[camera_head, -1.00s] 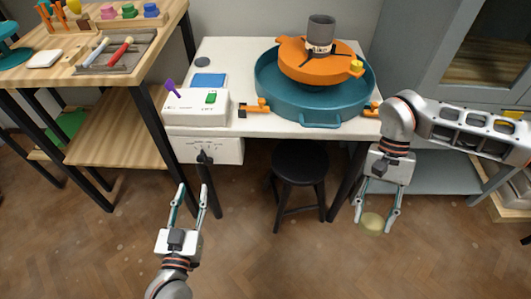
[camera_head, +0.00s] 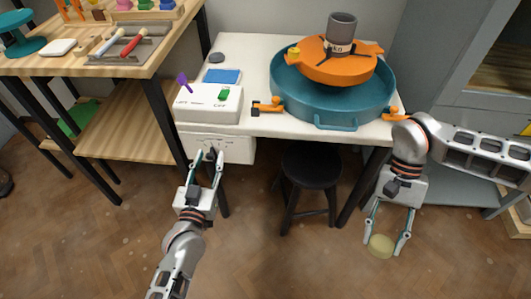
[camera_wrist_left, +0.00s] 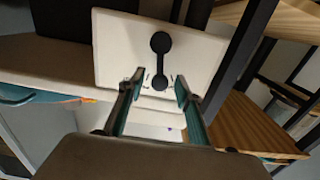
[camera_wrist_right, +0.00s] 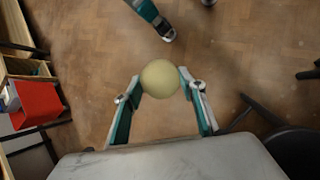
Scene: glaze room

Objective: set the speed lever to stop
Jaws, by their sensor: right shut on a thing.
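The black speed lever (camera_head: 212,153) is on the front of a white control box (camera_head: 238,150) under the table's left front. In the left wrist view the lever (camera_wrist_left: 160,60) is a dark bar with a round knob at each end, standing about upright in the picture. My left gripper (camera_head: 209,158) is open in front of it. In the left wrist view the fingertips (camera_wrist_left: 160,82) are on either side of the lever's near end, with gaps visible. My right gripper (camera_head: 387,236) is shut on a pale yellow round thing (camera_wrist_right: 160,78), held over the floor right of the stool.
A white box with a green switch (camera_head: 211,104) sits on the table above the control box. A teal basin (camera_head: 290,98) with an orange wheel (camera_head: 335,68) stands to its right. A black stool (camera_head: 312,165) is under the table. A wooden shelf table (camera_head: 120,130) stands at left.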

